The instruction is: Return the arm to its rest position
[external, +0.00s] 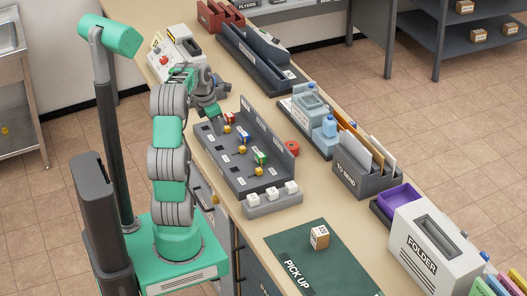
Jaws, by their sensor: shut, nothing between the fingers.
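My green and grey arm rises from my base and bends over the counter (262,226). My gripper (216,118) points down at the far left end of a grey key rack (218,163). It is shut and empty, and its fingertips are small in this view. I cannot tell whether it touches the rack. Several keys with coloured tags, such as a blue one (242,135) and a green one (261,158), sit along the rack.
A small box (320,237) stands on the green PICK UP mat (305,265). A TO SEND holder (362,175), a FOLDER box (432,245), a red tape roll (292,147) and a dark tray (255,55) line the counter. Open air lies above the mat.

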